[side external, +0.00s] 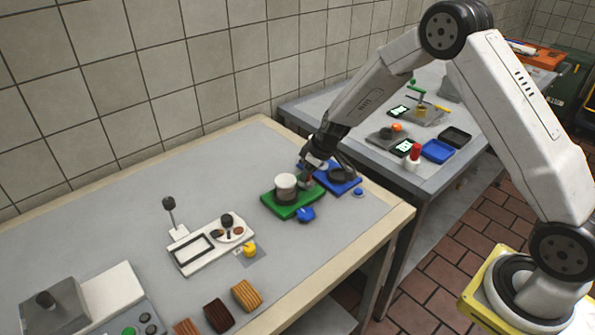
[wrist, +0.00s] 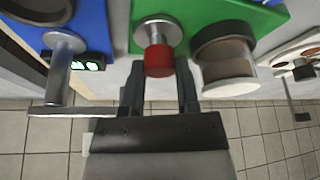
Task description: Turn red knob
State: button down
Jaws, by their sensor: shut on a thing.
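The red knob (wrist: 158,58) is a short red cylinder on a metal stem, fixed to the green base (wrist: 190,12). In the wrist view it sits between the two dark fingers of my gripper (wrist: 160,70), which are shut on it. In the side view my gripper (side external: 308,177) is low over the back right part of the green base (side external: 293,210), and the fingers mostly hide the knob. A round holder with a white top (side external: 286,182) stands on the same base, just left of my gripper; it also shows in the wrist view (wrist: 228,88).
A blue base (side external: 346,187) with a dark round part lies close on the right; its metal lever (wrist: 60,75) is near my gripper. A blue knob (side external: 306,214) sits in front of the green base. Free grey tabletop (side external: 120,205) lies to the left.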

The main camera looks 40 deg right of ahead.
jog(key=shift+m+h, duration=0.4)
jog(key=shift+m, duration=0.5)
jog(key=shift+a+m+h, duration=0.1)
jog(key=shift+m+h, duration=0.7)
jog(key=shift+m, duration=1.5)
jog(key=shift+m+h, duration=0.4)
jog(key=shift+m, duration=0.4)
jog(key=shift+a+m+g+h, duration=0.1)
jog(key=shift+m+g+h, duration=0.4)
jog(key=shift+m, duration=1.7)
jog(key=m+g, duration=0.1)
jog(key=m, duration=0.2)
jog(key=m+h, duration=0.1)
jog(key=m, duration=0.2)
jog(key=shift+f+g+h, duration=0.1)
jog(key=shift+g+h, duration=0.2)
jog(key=shift+g, duration=0.1)
jog(key=m+g, duration=0.1)
jog(key=m, duration=0.2)
jog(key=m+g, duration=0.1)
jog(key=m, duration=0.2)
jog(key=shift+w+a+m+g, duration=0.1)
jog(key=shift+w+m+g, duration=0.05)
jog(key=shift+m+g, duration=0.15)
